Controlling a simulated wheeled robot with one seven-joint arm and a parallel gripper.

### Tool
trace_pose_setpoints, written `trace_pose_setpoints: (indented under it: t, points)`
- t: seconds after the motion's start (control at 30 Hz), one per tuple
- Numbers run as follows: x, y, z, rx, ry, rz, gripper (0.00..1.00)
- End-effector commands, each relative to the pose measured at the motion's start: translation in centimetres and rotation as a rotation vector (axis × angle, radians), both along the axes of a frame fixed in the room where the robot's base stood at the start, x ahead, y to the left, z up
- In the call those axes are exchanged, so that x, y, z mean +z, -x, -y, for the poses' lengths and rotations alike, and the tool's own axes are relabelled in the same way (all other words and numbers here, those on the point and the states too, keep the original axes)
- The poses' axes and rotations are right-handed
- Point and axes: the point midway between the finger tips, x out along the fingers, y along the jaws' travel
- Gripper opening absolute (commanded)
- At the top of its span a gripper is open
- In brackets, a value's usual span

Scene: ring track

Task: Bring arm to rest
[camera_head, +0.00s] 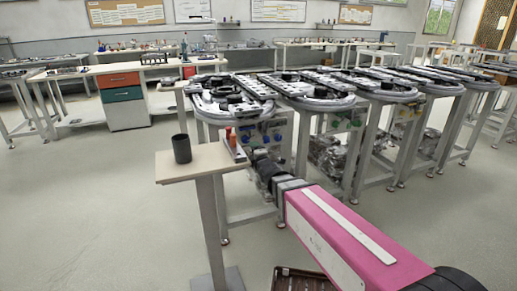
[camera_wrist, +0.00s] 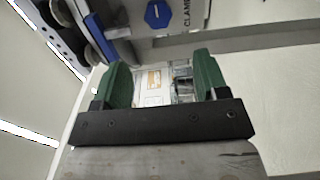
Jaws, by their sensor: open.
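My arm reaches forward from the lower right of the head view, with a pink and white link (camera_head: 350,240). My gripper (camera_head: 255,155) is at its far end, in front of the nearest ring track station and just right of a small stand. In the wrist view my gripper (camera_wrist: 163,82) shows two green fingers spread apart. Nothing is held between them. Behind the gap is a pale panel with some fittings, and a blue part with a clamp label (camera_wrist: 187,12) is above.
A small stand (camera_head: 190,163) bears a dark cup (camera_head: 181,148) and small bottles (camera_head: 231,137) near my gripper. Ring track stations (camera_head: 235,95) run in a row to the right. A brown crate (camera_head: 300,281) is on the floor at the bottom. Open floor (camera_head: 80,215) lies left.

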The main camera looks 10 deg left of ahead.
Motion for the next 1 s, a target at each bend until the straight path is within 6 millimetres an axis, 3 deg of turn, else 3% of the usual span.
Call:
trace_pose_setpoints:
  t: [0.17,0.33,0.47,0.67,0.8,1.0]
  points:
    - [-2.1,-0.9,3.4,-0.067,-0.041,-0.148,0.67]
    - [-6.7,-1.7,10.8,-0.244,-0.159,-0.471,0.67]
    - [-10.7,-0.8,17.4,-0.44,-0.287,-0.743,0.67]
    - [-15.8,3.3,27.0,-0.817,-0.522,-1.128,0.67]
    - [-18.3,7.6,32.7,-1.117,-0.689,-1.348,0.67]
    - [-19.7,12.9,37.4,-1.468,-0.856,-1.534,0.67]
